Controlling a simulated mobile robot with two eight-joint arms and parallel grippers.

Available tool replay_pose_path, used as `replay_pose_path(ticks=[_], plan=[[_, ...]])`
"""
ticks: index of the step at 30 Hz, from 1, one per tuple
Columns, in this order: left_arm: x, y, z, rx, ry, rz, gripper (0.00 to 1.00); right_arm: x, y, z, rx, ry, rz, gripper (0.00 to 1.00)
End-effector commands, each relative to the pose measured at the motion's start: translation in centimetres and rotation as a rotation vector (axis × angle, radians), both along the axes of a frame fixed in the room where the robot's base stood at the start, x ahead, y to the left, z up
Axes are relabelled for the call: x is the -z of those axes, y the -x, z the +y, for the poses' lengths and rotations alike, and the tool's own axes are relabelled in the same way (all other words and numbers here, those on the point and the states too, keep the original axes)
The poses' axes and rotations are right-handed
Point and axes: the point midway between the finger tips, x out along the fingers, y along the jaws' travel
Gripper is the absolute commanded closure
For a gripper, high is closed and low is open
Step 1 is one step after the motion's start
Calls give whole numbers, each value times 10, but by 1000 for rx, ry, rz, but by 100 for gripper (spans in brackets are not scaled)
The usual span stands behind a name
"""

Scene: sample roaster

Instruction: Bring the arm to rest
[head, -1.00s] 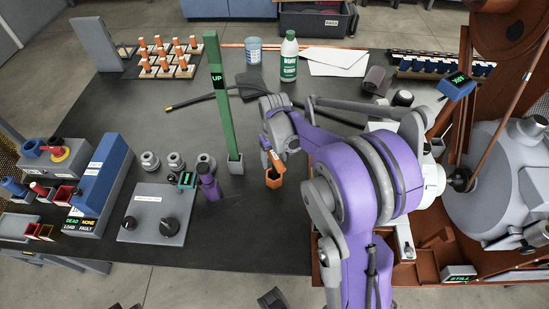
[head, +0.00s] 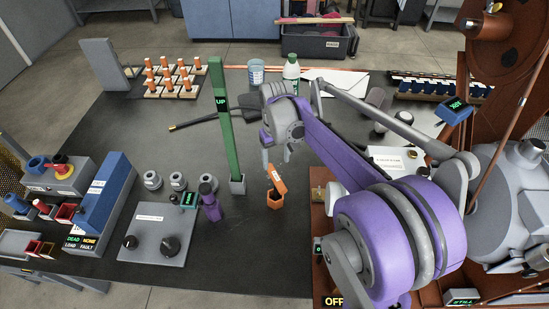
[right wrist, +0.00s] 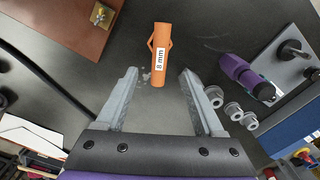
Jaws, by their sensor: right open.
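My right gripper (head: 280,154) is open and empty at the end of the purple arm, above the middle of the dark table (head: 300,255). Its two fingers stand apart in the right wrist view (right wrist: 158,76). An orange piece labelled "8 mm" (right wrist: 161,48) shows just beyond the fingertips in the right wrist view, with nothing gripping it. The left gripper is not in view.
A tall green post marked "UP" (head: 221,125) stands close left of the gripper. A purple tool (head: 210,202) stands beside a grey knob box (head: 155,240). A brown machine frame (head: 497,80) and grey drum (head: 510,190) fill the right. The table's front middle is clear.

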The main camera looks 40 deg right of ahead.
Motion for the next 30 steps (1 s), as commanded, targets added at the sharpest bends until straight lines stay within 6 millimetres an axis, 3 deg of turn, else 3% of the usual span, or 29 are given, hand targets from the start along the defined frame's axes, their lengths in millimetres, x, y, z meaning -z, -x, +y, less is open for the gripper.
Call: replay_pose_path(ticks=[8, 13, 21, 25, 30], plan=[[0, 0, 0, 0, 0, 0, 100, 0, 0, 1, -1, 0, -1, 30], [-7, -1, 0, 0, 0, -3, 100, -12, 13, 23, -24, 13, -40, 30], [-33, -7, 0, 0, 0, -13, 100, -38, 77, 99, -114, 51, -228, 30], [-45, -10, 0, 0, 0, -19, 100, -38, 109, 128, -156, 56, -327, 30], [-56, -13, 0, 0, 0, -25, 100, -30, 139, 150, -193, 53, -423, 30]])
